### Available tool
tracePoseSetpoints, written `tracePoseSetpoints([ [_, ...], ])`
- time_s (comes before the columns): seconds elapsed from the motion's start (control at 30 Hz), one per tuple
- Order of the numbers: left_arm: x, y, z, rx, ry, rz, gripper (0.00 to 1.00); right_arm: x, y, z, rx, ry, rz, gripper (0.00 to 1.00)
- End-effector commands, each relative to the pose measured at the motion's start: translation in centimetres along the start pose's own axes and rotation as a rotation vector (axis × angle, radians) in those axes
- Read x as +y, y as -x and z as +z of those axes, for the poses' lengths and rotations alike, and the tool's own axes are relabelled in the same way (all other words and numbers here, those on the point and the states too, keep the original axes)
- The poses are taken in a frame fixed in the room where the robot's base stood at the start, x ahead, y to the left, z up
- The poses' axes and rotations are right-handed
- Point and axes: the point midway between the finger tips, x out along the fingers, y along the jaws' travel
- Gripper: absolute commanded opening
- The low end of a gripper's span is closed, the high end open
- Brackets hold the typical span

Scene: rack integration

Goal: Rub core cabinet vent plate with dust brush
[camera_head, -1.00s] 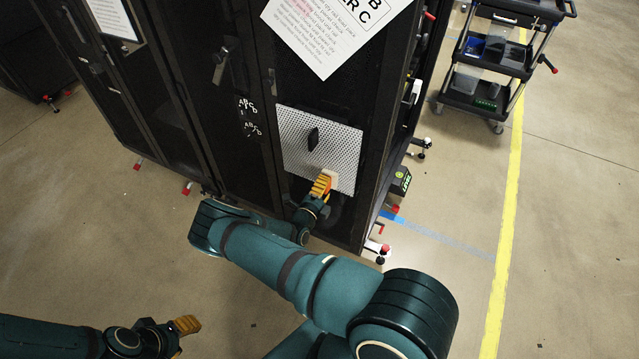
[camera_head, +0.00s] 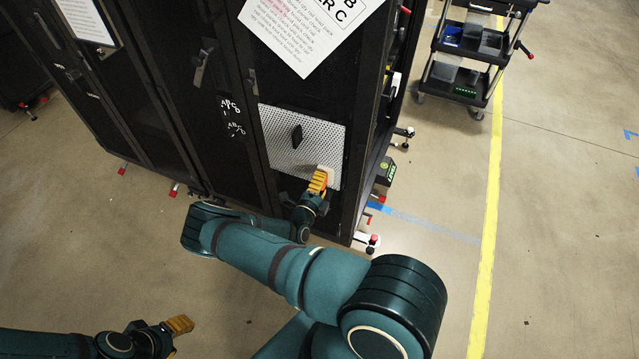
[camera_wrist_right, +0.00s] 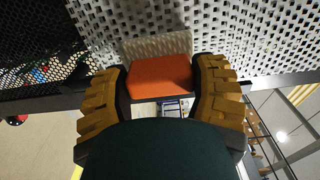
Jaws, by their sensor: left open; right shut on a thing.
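The vent plate (camera_head: 290,135) is a light perforated panel with a dark handle, on the lower front of the black core cabinet (camera_head: 210,100). My right gripper (camera_head: 319,181) is at the plate's lower right. It is shut on the dust brush (camera_head: 326,172), whose pale end lies against or very near the plate. In the right wrist view the brush (camera_wrist_right: 160,76) shows an orange body between the yellow fingers of my right gripper (camera_wrist_right: 160,95), with pale bristles toward the perforated plate (camera_wrist_right: 215,30). My left gripper (camera_head: 180,325) is open and empty at the lower left, above the floor.
A black cart (camera_head: 470,55) with bins stands at the upper right. A yellow floor line (camera_head: 488,220) runs beside it. A white sign (camera_head: 310,25) hangs above the plate. Red-tipped feet (camera_head: 368,242) stick out at the cabinet's base. The floor at right is clear.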

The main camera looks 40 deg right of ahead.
Motion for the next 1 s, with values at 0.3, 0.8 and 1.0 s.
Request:
tracePoseSetpoints([
  [0.3, -0.2, -0.6, 0.1, 0.000, 0.000, 0.000, 0.47, -0.3, -0.1, 1.3, -0.002, -0.003, -0.006, 0.34],
  [0.8, -0.8, -2.1, 0.2, 0.000, 0.000, 0.000, 0.47, -0.3, 0.1, 4.0, -0.001, -0.004, -0.004, 0.34],
  [1.0, -1.2, -3.1, 0.3, 0.000, 0.000, 0.000, 0.47, -0.2, -0.1, 5.4, -0.002, -0.003, -0.003, 0.34],
])
